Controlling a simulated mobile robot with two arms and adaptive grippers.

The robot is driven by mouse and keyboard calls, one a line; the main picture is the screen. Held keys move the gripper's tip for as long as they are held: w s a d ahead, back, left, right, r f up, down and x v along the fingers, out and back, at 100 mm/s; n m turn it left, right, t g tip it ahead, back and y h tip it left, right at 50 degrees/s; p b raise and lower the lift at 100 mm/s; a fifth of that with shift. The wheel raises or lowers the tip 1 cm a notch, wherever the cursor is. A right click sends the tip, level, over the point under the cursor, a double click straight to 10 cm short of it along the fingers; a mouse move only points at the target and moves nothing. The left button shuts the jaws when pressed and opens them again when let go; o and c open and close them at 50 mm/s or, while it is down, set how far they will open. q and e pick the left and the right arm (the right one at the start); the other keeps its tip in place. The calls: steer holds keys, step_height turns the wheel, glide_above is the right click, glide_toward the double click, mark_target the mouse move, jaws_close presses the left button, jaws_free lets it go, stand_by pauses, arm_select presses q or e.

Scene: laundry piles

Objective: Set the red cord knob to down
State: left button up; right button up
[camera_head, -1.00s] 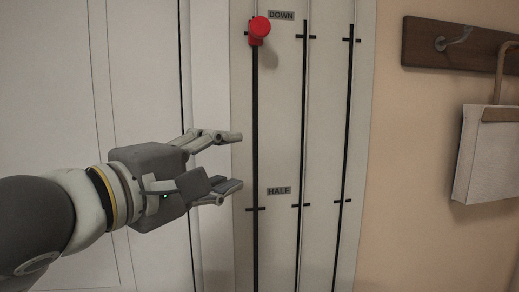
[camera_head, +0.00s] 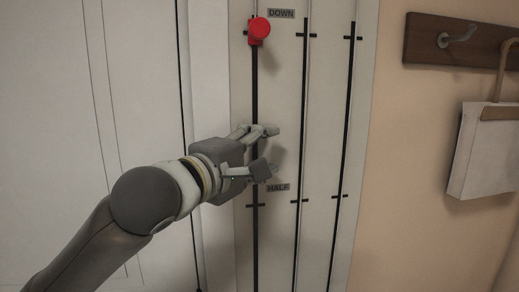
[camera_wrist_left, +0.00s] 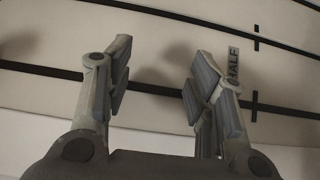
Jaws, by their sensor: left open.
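The red cord knob (camera_head: 260,31) sits near the top of the leftmost black track (camera_head: 254,90), level with a cross mark and beside the DOWN label (camera_head: 281,14). My left gripper (camera_head: 274,150) is open and empty. It is in front of the panel, well below the knob and just above the HALF label (camera_head: 278,188). In the left wrist view its two fingers (camera_wrist_left: 157,85) are apart, with tracks behind them and the HALF label (camera_wrist_left: 233,65) by the right finger. The knob is not in the left wrist view. My right gripper is not in view.
Two more black tracks (camera_head: 350,100) run down the panel to the right, with cross marks at DOWN and HALF height. A wooden rail (camera_head: 425,46) with a hook and a hanging white bag (camera_head: 485,155) is on the right wall. A pale door (camera_head: 60,120) is on the left.

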arm_select(q)
jaws_close()
steer(key=c, duration=1.1)
jaws_free()
jaws_free()
steer(key=shift+s+a, duration=0.1)
steer(key=v, duration=1.1)
steer(key=shift+s+a, duration=0.25)
steer(key=shift+s, duration=0.05)
